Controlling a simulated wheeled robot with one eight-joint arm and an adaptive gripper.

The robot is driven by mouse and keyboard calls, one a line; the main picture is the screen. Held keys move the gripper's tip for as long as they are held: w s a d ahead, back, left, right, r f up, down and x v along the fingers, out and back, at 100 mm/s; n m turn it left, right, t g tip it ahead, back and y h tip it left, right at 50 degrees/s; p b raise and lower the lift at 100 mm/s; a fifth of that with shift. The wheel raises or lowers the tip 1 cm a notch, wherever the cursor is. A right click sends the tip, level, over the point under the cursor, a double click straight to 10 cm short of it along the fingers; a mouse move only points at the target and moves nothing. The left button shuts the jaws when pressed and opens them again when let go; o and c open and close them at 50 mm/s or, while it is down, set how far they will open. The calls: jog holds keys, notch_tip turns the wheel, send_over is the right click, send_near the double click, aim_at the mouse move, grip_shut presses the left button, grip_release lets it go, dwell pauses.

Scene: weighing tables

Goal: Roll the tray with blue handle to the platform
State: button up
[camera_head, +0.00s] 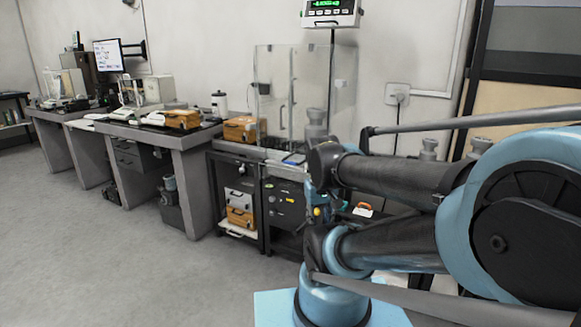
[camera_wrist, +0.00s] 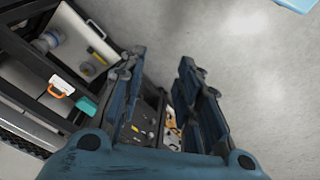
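My gripper (camera_wrist: 158,72) shows in the wrist view with its two fingers apart and nothing between them. It points down past the side of a dark shelf unit. In the head view a small blue item (camera_head: 294,159) lies at the front of the bench below the clear glass enclosure (camera_head: 300,95). My arm hides much of the area to its right. No tray with a blue handle is clearly seen, and I cannot tell which surface is the platform.
A white case with an orange handle (camera_wrist: 62,84) sits on the dark rack, left of my gripper. Orange cases (camera_head: 240,215) sit in the lower shelf. The grey floor (camera_head: 130,265) is clear at the left.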

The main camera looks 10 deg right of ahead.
jog(key=w+d+r+n+t+h, duration=0.1)
jog(key=w+d+r+n+h, duration=0.15)
jog(key=w, duration=0.95)
jog(key=n+t+h, duration=0.6)
jog(key=n+t, duration=0.2)
jog(key=t, duration=0.1)
send_near(290, 163)
jog(key=x, duration=1)
jog(key=shift+w+d+f, duration=0.15)
jog(key=shift+w+d, duration=0.1)
jog(key=shift+c, duration=0.2)
grip_shut()
